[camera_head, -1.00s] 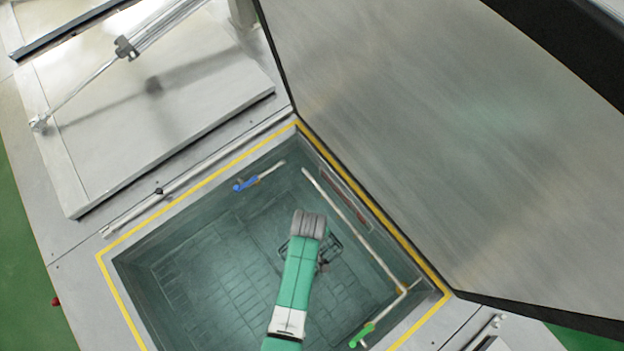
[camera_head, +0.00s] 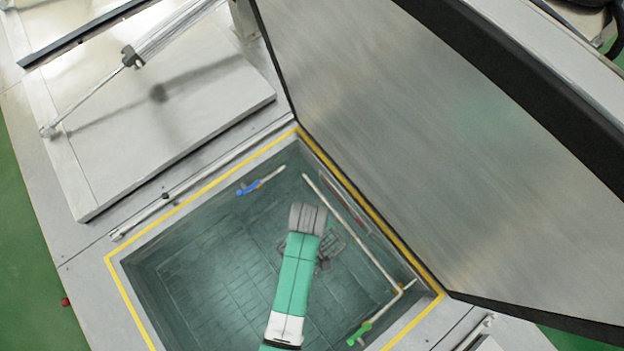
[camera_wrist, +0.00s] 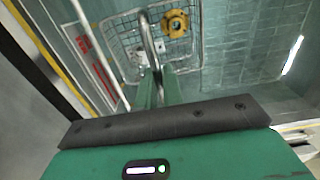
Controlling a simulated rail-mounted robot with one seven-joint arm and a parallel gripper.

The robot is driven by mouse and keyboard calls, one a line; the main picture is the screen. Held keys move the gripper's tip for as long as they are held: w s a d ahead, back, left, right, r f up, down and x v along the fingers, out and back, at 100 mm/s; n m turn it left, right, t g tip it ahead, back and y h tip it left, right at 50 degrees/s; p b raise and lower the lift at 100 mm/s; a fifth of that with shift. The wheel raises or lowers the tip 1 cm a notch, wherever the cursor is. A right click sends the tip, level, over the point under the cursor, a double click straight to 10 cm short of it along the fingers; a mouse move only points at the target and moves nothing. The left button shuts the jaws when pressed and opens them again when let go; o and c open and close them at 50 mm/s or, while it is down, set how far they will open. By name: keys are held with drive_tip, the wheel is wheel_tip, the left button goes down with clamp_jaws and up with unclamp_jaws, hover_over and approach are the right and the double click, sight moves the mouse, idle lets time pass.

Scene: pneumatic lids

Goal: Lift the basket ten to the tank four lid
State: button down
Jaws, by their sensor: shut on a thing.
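The wire basket (camera_wrist: 128,41) hangs below my gripper in the wrist view, with a yellow ring-shaped part (camera_wrist: 174,23) and small metal parts inside. My gripper (camera_wrist: 154,88) is shut on the basket's curved metal handle (camera_wrist: 150,40). In the head view my arm reaches down into the open tank, and a piece of the basket (camera_head: 332,246) shows beside my arm; my fingers are hidden there. The large steel lid (camera_head: 440,150) stands raised at the tank's right side. I cannot read any number on basket, tank or lid.
The tank opening has a yellow-edged rim (camera_head: 128,305). A pale pipe (camera_head: 352,232) runs along its right wall, with a green-handled valve (camera_head: 358,334) and a blue-handled one (camera_head: 248,188). A closed steel lid (camera_head: 160,130) with a gas strut lies at upper left.

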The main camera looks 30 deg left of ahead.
wheel_tip(320, 180, up, 13)
idle(0.8)
idle(3.9)
